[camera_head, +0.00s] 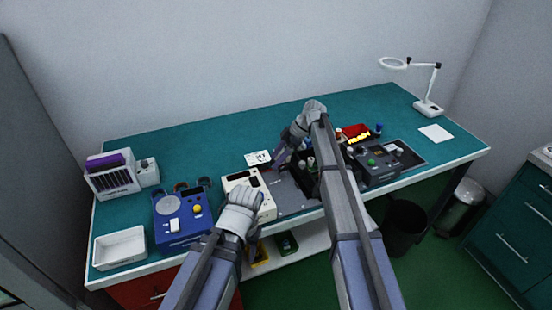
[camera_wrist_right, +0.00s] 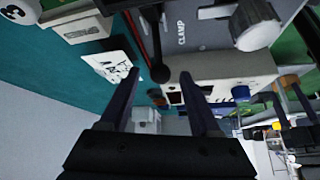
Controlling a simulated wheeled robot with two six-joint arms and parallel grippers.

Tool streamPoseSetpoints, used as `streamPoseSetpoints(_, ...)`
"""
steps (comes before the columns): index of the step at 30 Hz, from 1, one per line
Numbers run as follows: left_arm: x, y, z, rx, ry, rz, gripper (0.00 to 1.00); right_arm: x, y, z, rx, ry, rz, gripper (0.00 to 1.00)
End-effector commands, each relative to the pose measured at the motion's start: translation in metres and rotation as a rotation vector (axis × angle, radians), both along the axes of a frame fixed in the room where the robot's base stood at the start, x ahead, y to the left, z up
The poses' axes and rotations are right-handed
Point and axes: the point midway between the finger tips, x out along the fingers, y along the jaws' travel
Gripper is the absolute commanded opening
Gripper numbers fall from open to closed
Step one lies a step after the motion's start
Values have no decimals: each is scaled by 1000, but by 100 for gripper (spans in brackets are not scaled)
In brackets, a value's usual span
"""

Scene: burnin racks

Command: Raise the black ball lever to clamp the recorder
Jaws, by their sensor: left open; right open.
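The black ball lever (camera_wrist_right: 160,73) shows in the right wrist view, its dark rod running up beside the grey plate (camera_wrist_right: 205,32) marked CLAMP. My right gripper (camera_wrist_right: 163,84) is open, and the ball appears between its two fingertips; I cannot tell whether they touch it. In the head view my right gripper (camera_head: 279,157) is over the back of the grey fixture plate (camera_head: 288,193), where the lever is too small to make out. I cannot tell for certain which item is the recorder. My left gripper (camera_head: 242,212) is in front of a cream instrument (camera_head: 262,206), its fingers mostly hidden.
A blue tester (camera_head: 182,217), a white tray (camera_head: 119,248) and a rack (camera_head: 113,180) stand on the left of the teal bench. A dark grey unit (camera_head: 374,168) and a magnifier lamp (camera_head: 428,107) are on the right. My right forearm covers part of the middle.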

Motion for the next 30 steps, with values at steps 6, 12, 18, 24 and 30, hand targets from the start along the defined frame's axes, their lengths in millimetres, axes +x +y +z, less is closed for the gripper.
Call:
streamPoseSetpoints(6, 0, 0, 27, 0, 0, 0, 52, 2, -15, 27, 0, 1, -2, 64)
streamPoseSetpoints(12, 0, 0, 52, 0, 0, 0, 52, 5, -31, 52, 0, 1, -1, 64)
streamPoseSetpoints(18, 0, 0, 60, 0, 0, -1, 52, 5, -40, 60, 0, 1, -1, 64)
streamPoseSetpoints(24, 0, 0, 58, 0, 0, -1, 52, 5, -40, 58, 0, 0, 0, 64)
streamPoseSetpoints(30, 0, 0, 58, 0, 0, -1, 52, -22, -27, 54, -44, 47, -48, 43)
